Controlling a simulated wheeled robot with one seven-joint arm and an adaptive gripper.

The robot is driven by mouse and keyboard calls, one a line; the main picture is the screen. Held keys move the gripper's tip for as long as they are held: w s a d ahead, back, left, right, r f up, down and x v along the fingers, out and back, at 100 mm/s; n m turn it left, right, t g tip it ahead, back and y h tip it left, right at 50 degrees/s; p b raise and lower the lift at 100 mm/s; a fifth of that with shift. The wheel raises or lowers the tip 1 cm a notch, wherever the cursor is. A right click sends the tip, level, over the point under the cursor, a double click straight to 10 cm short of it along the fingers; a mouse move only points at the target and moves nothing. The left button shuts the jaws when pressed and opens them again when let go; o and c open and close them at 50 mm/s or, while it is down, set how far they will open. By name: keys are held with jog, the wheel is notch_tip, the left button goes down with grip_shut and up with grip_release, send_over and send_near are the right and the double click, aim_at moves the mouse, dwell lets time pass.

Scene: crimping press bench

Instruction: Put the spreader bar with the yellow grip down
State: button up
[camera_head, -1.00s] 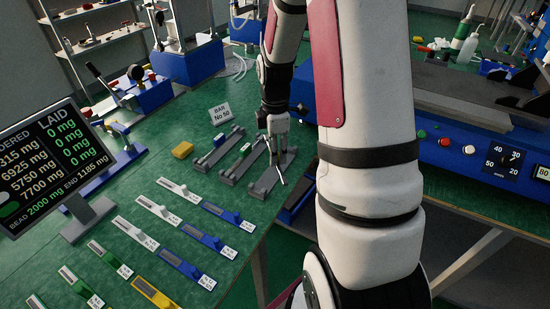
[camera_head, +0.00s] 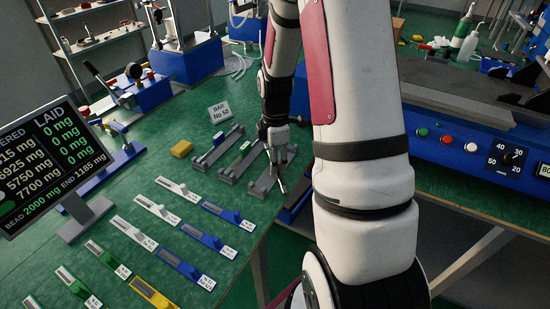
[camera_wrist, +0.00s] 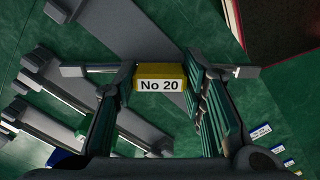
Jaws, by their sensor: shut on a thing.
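The spreader bar with the yellow grip (camera_wrist: 161,76) is between the fingers of my gripper (camera_wrist: 168,95) in the wrist view. Its grip is marked "No 20", and its thin silver ends stick out to both sides. My gripper (camera_head: 278,172) is shut on the grip. In the head view it hangs over the rightmost grey stand (camera_head: 262,187), at the bench's right part. In the wrist view the bar lies at an angle to the grey stand (camera_wrist: 145,38) seen behind it. Whether the bar touches the stand cannot be told.
Two more grey stands (camera_head: 203,163) (camera_head: 233,172) lie to the left, with blue- and green-gripped bars. Several white, blue, green and yellow labelled holders fill the front. The blue press (camera_head: 455,145) is at right.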

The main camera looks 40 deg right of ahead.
jog(key=o, duration=1.3)
jog(key=s+a+r+m+p, duration=0.1)
jog(key=a+r, duration=0.2)
jog(key=r, duration=0.6)
jog(key=s+a+r+m+p, duration=0.1)
jog(key=s+a+r, duration=0.1)
jog(key=r, duration=0.8)
jog(key=s+a+r+m+t, duration=0.1)
jog(key=s+a+r+m, duration=0.2)
jog(key=s+a+m, duration=0.2)
jog(key=s+a+r+m+t, duration=0.1)
jog(key=s+a+r+m, duration=0.3)
jog(key=s+a, duration=0.5)
jog(key=s+m, duration=0.2)
jog(key=s, duration=0.3)
jog(key=shift+s+a+t, duration=0.25)
jog(key=shift+a+t, duration=0.05)
jog(key=shift+a, duration=0.1)
